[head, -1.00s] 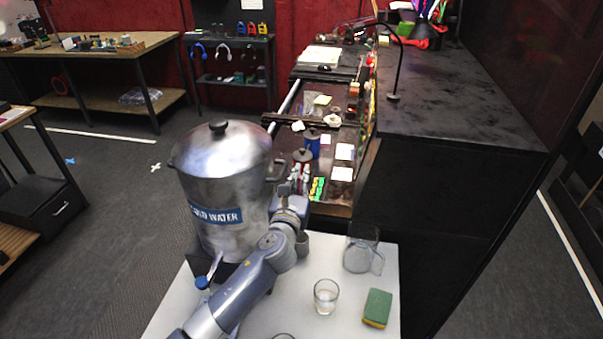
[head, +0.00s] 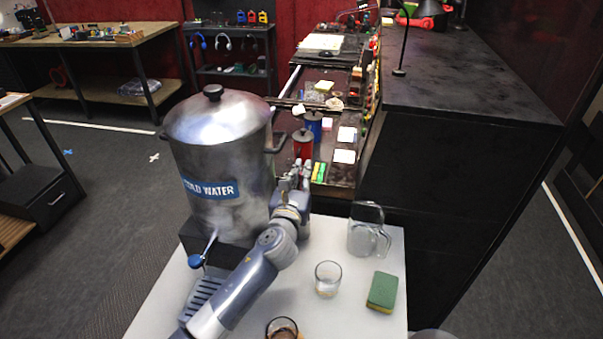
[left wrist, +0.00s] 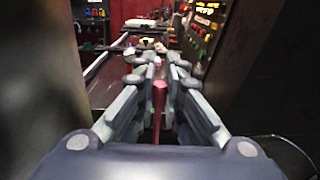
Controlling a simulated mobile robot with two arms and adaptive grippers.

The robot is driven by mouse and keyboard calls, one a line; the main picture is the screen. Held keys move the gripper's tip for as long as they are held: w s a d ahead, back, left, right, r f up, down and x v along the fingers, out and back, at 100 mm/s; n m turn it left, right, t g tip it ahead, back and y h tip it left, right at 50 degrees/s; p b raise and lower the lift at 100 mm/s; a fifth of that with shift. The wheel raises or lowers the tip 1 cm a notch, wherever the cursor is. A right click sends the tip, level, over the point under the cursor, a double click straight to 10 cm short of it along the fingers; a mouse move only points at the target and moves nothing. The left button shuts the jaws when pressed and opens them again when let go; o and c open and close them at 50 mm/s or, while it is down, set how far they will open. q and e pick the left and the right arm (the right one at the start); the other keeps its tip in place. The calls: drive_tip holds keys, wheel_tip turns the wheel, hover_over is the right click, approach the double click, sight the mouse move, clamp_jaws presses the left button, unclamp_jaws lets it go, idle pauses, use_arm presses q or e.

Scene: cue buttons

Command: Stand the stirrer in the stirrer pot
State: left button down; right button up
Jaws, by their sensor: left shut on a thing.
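My left gripper (head: 294,176) is beside the right flank of the cold water urn, above the far part of the white table. In the left wrist view its fingers (left wrist: 158,82) are closed around a thin reddish stick (left wrist: 159,100), which seems to be the stirrer. In the head view the stick cannot be told apart from the gripper. I cannot pick out the stirrer pot for certain; a grey rounded shape just behind my wrist is mostly hidden.
The large urn (head: 215,150) stands left of my arm. On the white table (head: 345,315) are a clear glass (head: 328,278), a glass jug (head: 368,230), a green sponge (head: 382,290) and an amber glass (head: 282,328). A cluttered dark bench (head: 340,180) lies beyond.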

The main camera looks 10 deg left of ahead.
use_arm(q)
drive_tip(key=shift+f+b, duration=1.1)
drive_tip(key=shift+f, duration=0.5)
drive_tip(key=shift+f+b, duration=1.7)
drive_tip(key=shift+f, duration=0.4)
drive_tip(key=c, duration=1.6)
unclamp_jaws()
